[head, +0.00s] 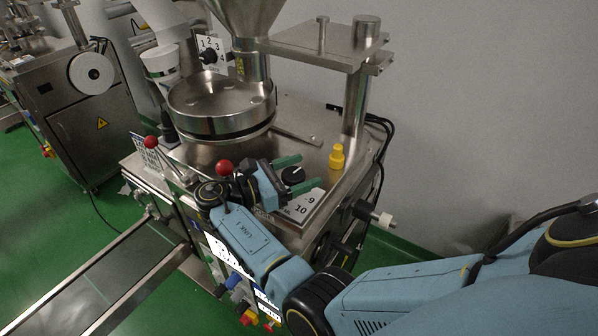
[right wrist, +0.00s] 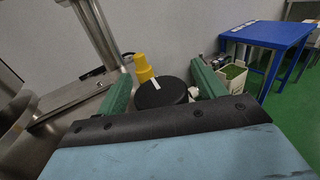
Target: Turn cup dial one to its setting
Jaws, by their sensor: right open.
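The cup dial is a black round knob (head: 292,175) on the machine's steel top, beside a white number plate (head: 304,204) where 9 and 10 show. The rest of its numbers are hidden by my arm. My right gripper (head: 293,174) is open, with its green fingers on either side of the knob. In the right wrist view the knob (right wrist: 161,94) sits between the two green fingers (right wrist: 163,88), with visible gaps, so it is not clasped. A white pointer line shows on its top. My left gripper is not in view.
A yellow knob (head: 337,157) stands just behind the dial, close to the fingers. A steel pillar (head: 355,95) and a round pan (head: 221,105) rise behind. Red ball-topped levers (head: 224,167) are to the left. A blue table (right wrist: 268,33) stands farther off.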

